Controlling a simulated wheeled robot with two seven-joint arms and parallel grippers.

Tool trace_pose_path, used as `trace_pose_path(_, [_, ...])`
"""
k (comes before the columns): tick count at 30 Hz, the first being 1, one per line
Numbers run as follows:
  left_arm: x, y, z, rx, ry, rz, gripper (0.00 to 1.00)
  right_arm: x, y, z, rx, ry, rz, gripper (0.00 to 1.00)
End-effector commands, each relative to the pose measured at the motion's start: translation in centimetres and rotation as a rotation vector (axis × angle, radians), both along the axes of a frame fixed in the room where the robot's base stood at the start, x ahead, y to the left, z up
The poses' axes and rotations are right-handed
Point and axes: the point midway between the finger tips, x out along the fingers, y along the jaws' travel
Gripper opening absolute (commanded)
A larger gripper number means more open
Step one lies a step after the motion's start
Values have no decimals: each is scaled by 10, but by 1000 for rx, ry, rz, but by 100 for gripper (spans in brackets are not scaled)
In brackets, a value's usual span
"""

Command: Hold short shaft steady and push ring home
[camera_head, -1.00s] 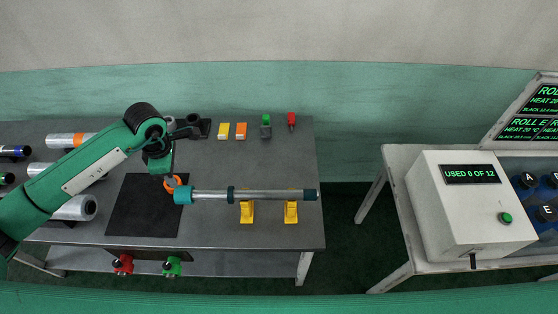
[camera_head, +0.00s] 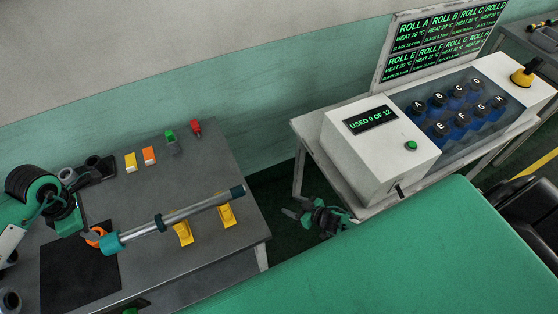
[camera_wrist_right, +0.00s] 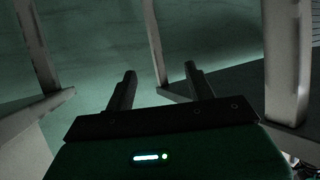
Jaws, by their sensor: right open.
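The short shaft (camera_head: 182,214) is a grey metal rod lying across yellow supports (camera_head: 226,215) on the table. It has a dark collar (camera_head: 159,223) along it and a teal piece (camera_head: 112,243) at its left end. An orange ring (camera_head: 95,236) is at that end, partly hidden by my left gripper (camera_head: 88,234). The left fingers are mostly hidden, so their grip on the ring cannot be made out. My right gripper (camera_head: 292,208) is open and empty, over the gap between table and machine. Its two parted fingers also show in the right wrist view (camera_wrist_right: 160,78).
The grey table (camera_head: 160,275) carries a dark mat (camera_head: 80,275), yellow and orange blocks (camera_head: 149,155), and green and red items (camera_head: 196,127) at the back. Floor shows between the two.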

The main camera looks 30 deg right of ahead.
Motion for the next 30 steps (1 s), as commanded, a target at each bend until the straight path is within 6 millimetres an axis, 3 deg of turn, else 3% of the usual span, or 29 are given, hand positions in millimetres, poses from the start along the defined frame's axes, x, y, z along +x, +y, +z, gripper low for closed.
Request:
trace_pose_path(1, [0, 0, 0, 0, 0, 0, 36, 21, 4, 26, 29, -50, 55, 55])
trace_pose_path(6, [0, 0, 0, 0, 0, 0, 36, 64, 29, 115, 155, -163, 311, 55])
trace_pose_path(12, [0, 0, 0, 0, 0, 0, 36, 70, 54, 207, 237, -134, 690, 55])
trace_pose_path(15, [0, 0, 0, 0, 0, 0, 36, 61, 57, 237, 233, -58, 852, 55])
trace_pose_path(21, [0, 0, 0, 0, 0, 0, 36, 41, 51, 267, 185, 109, 1044, 55])
trace_pose_path(26, [0, 0, 0, 0, 0, 0, 36, 33, 48, 274, 159, 176, 1095, 55])
trace_pose_path(30, [0, 0, 0, 0, 0, 0, 36, 31, 58, 271, 159, 186, 1102, 55])
